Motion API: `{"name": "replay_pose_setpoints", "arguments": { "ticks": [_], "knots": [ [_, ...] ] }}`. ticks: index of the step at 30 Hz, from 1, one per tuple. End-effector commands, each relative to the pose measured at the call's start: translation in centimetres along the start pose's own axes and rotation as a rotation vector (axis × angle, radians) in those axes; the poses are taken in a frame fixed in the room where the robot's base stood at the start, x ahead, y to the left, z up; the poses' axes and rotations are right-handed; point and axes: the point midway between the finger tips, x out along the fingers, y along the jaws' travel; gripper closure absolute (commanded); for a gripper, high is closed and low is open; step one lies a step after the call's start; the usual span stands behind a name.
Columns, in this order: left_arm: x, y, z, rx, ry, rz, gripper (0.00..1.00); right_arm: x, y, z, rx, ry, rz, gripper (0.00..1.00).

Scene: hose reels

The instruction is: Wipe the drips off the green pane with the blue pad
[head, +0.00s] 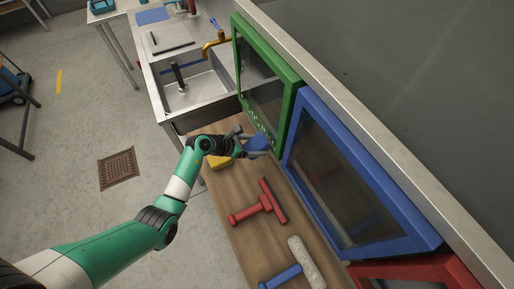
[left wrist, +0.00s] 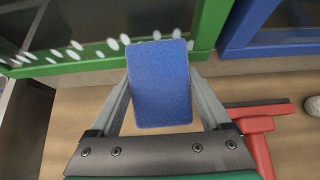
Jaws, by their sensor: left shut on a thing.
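The green-framed pane (head: 262,82) stands upright against the wall at the back of the bench. White drips (left wrist: 97,50) show in a row low on its glass in the left wrist view, just above the bottom frame bar. My left gripper (head: 254,147) is shut on the blue pad (left wrist: 160,85) and holds it in front of the pane's lower right part. The pad's top edge overlaps the green frame in the left wrist view; I cannot tell whether it touches. My right gripper is not in view.
A blue-framed pane (head: 300,110) stands right of the green one, then a red-framed pane (head: 410,272). A red squeegee (head: 259,204) and a blue-handled roller (head: 303,264) lie on the wooden bench. A yellow block (head: 219,162) lies beside my left wrist. A sink (head: 196,92) is beyond.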

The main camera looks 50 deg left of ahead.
Motion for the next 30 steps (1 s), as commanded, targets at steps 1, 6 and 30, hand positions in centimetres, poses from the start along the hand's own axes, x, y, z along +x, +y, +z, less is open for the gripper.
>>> {"name": "replay_pose_setpoints", "arguments": {
  "ticks": [1,6,30],
  "knots": [
    [0.1,0.3,0.0,0.0,-0.001,0.001,1.0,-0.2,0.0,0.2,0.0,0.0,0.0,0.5],
    [0.3,2.0,-0.1,0.0,0.0,0.002,1.0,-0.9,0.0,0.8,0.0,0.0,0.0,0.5],
    [0.1,6.8,0.1,0.001,-0.001,0.001,1.0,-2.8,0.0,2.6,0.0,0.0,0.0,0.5]
  ]
}}
